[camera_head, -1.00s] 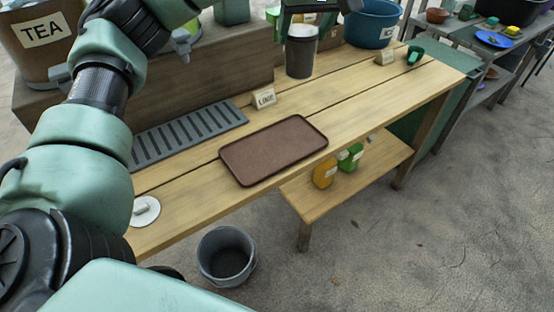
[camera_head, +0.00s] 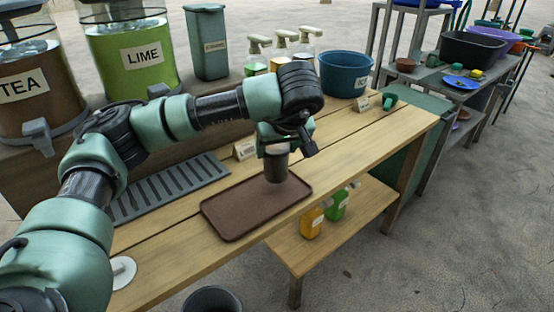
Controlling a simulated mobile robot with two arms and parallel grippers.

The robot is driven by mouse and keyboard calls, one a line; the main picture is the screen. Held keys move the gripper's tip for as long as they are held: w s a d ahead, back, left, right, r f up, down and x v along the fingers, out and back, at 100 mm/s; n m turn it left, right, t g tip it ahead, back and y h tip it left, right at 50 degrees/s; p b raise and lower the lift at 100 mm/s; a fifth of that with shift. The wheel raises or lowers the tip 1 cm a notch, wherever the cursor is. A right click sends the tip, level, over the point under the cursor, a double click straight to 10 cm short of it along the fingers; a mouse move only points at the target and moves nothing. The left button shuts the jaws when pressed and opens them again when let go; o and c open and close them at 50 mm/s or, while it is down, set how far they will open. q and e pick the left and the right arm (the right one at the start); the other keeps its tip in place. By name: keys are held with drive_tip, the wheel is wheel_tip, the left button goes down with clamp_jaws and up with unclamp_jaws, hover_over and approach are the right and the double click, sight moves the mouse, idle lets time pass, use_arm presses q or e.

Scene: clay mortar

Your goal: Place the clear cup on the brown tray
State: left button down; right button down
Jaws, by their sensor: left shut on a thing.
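The brown tray (camera_head: 240,212) lies flat on the wooden table. My left gripper (camera_head: 277,146) comes down from above and is shut on the clear cup (camera_head: 276,168), which looks dark brown inside. The cup is upright, over the back right part of the tray. I cannot tell whether its bottom touches the tray. The gripper and wrist hide the cup's upper part. My right gripper is not in view.
A grey slotted drip mat (camera_head: 170,187) lies left of the tray, below the TEA and LIME dispensers (camera_head: 133,55). A small label card (camera_head: 245,149) stands behind the tray. A blue ice bucket (camera_head: 344,74) and green scoop (camera_head: 389,97) are at the back right.

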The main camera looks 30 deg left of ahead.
sight(277, 159)
use_arm(q)
wheel_tip(277, 159, down, 3)
drive_tip(key=shift+r, duration=0.1)
drive_tip(key=shift+f, duration=0.2)
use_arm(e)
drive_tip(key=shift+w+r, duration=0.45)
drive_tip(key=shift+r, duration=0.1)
use_arm(q)
drive_tip(key=shift+f, duration=0.1)
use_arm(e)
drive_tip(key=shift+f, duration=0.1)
use_arm(q)
drive_tip(key=c, duration=0.8)
unclamp_jaws()
drive_tip(key=shift+f, duration=0.1)
drive_tip(key=o, duration=0.4)
drive_tip(key=shift+o, duration=0.2)
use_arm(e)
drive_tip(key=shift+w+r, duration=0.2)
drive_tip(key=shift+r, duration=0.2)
